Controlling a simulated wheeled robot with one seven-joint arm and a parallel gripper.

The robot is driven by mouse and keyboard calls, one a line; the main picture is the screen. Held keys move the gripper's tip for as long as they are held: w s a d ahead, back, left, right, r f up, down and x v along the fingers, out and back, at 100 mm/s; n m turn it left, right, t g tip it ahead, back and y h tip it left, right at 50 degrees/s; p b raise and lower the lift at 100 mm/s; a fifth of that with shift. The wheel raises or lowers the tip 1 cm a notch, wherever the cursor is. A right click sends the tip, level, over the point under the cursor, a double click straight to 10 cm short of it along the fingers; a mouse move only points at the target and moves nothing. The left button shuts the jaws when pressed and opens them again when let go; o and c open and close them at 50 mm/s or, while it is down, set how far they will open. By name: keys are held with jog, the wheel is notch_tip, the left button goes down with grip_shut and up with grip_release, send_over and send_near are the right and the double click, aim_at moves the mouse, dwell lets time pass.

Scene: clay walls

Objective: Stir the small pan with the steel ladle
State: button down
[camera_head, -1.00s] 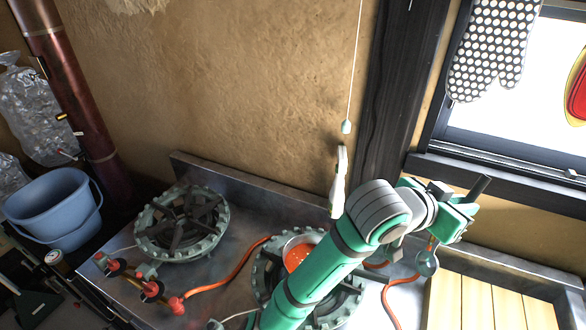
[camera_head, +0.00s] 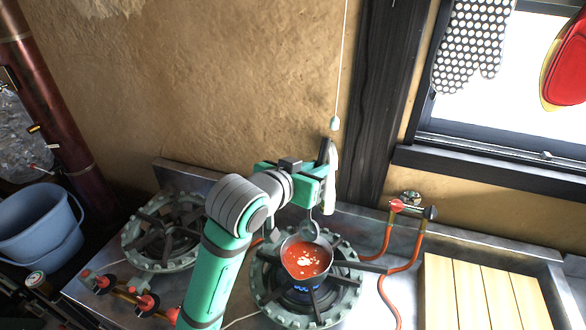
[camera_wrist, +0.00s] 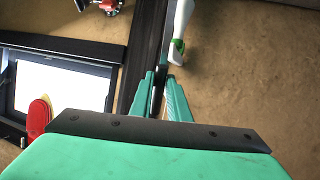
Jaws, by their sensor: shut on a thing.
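The small pan (camera_head: 287,259) sits on the right-hand burner and holds red soup with pale bits. Its dark handle points right. My gripper (camera_head: 326,174) is above and behind the pan, shut on the dark handle of the steel ladle (camera_head: 309,229). The ladle hangs down, its bowl at the pan's back rim; I cannot tell whether it touches the rim or the soup. In the wrist view my gripper (camera_wrist: 160,94) has the dark handle (camera_wrist: 158,98) between its fingers; the ladle bowl is hidden there.
A blue flame shows under the pan on the right burner (camera_head: 335,303). An empty burner (camera_head: 165,232) is on the left. Orange hoses and a valve (camera_head: 405,207) stand right. A white bottle-like thing (camera_head: 331,184) hangs close behind my gripper. A wooden board (camera_head: 485,295) lies at right.

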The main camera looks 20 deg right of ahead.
jog(key=shift+w+a+f, duration=0.15)
jog(key=shift+w+f, duration=0.05)
notch_tip(320, 180, down, 11)
jog(key=shift+s+f, duration=0.15)
jog(key=shift+f, duration=0.05)
dwell(1.4)
dwell(0.4)
